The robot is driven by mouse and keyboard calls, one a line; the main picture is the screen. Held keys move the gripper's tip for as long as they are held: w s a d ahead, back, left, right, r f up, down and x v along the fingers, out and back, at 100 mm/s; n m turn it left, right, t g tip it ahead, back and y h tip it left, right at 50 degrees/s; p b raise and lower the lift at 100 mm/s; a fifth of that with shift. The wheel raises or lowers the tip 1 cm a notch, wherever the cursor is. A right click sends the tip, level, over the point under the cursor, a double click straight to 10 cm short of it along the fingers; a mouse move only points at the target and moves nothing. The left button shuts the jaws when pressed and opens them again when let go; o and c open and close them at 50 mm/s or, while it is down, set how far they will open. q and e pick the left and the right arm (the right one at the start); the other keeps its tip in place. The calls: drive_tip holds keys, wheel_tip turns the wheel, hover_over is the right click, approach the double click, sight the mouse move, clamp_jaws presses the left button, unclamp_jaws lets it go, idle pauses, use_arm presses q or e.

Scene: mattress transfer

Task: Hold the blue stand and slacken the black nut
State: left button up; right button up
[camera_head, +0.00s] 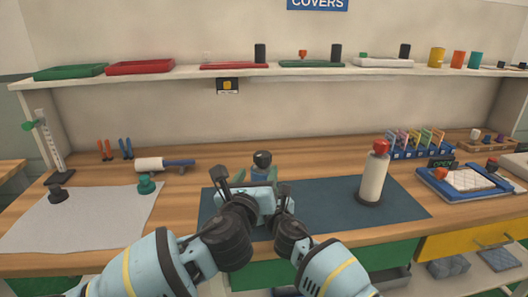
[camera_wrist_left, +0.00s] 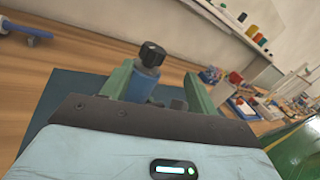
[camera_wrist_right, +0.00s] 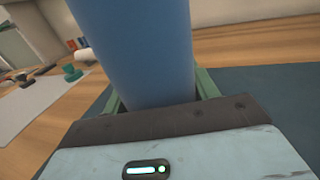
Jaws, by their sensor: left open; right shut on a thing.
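The black nut (camera_head: 262,158) sits on top of the blue stand (camera_wrist_left: 142,86), which stands upright on the dark mat. The nut also shows in the left wrist view (camera_wrist_left: 152,55). My left gripper (camera_head: 256,176) is open, its green fingers (camera_wrist_left: 160,84) apart on either side of the stand's top in that view, closer on the left. I cannot tell how far the nut lies from the fingertips. My right gripper (camera_wrist_right: 160,93) is shut on the blue stand, which fills the middle of the right wrist view (camera_wrist_right: 140,45). My grippers hide most of the stand in the head view.
A cream bottle with a red top (camera_head: 373,175) stands to the right on the dark mat (camera_head: 325,205). A white sheet (camera_head: 90,220) with small knobs lies left. A blue-handled tool (camera_head: 178,163) lies behind it. A tray (camera_head: 435,190) sits far right.

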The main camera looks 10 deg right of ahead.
sight(263, 160)
use_arm(q)
drive_tip(key=shift+w+a+m, duration=0.1)
drive_tip(key=shift+a+m, duration=0.1)
drive_tip(key=shift+m, duration=0.4)
drive_tip(key=shift+w+a+m, duration=0.1)
drive_tip(key=shift+a+m, duration=0.05)
drive_tip(key=shift+m, duration=0.45)
drive_tip(key=shift+w, duration=0.1)
drive_tip(key=shift+x, duration=5.85)
drive_tip(key=shift+w, duration=0.1)
